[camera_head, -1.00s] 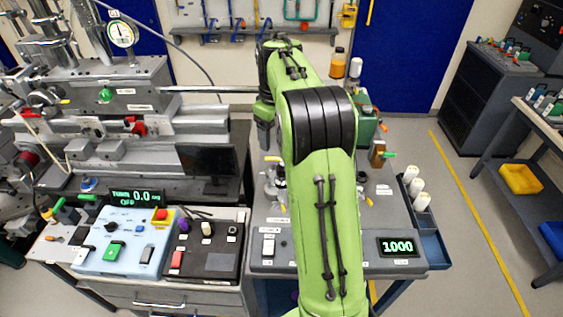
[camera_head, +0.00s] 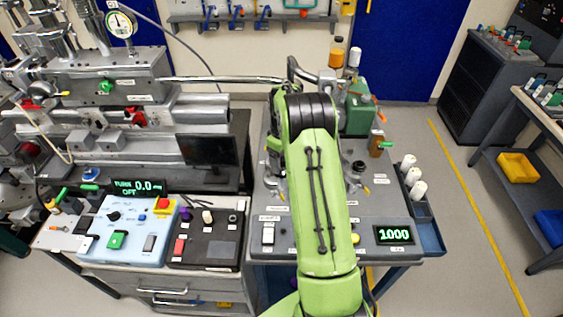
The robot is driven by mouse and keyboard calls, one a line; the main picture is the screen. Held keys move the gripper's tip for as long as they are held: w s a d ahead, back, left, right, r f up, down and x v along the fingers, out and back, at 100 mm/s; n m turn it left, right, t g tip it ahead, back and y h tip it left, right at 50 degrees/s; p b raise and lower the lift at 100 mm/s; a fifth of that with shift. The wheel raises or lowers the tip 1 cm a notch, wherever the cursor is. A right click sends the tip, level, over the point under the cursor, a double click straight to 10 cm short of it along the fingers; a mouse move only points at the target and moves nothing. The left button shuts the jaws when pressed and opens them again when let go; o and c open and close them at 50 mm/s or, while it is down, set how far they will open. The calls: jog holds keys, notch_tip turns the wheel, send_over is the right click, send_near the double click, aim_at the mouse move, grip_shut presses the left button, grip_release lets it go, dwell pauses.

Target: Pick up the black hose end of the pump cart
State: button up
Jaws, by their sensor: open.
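The pump cart (camera_head: 395,262) is the grey-topped cart in the middle, with a green display reading 1000 (camera_head: 395,234). A green pump body (camera_head: 359,115) stands at its back right. I cannot make out the black hose end for certain; a small dark round part (camera_head: 357,166) sits on the cart top just right of my arm. My green arm reaches over the middle of the cart and covers much of its top. My gripper is hidden behind the arm, so its fingers do not show.
A metal pipe (camera_head: 230,79) runs from the grey machine (camera_head: 130,70) at left towards the cart's back. A blue control box (camera_head: 130,228) and black panel (camera_head: 207,238) stand left. White cylinders (camera_head: 413,180) line the cart's right side.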

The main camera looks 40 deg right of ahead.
jog(key=shift+w+d+f, duration=0.1)
jog(key=shift+f, duration=0.6)
jog(key=shift+r, duration=0.1)
jog(key=c, duration=1.2)
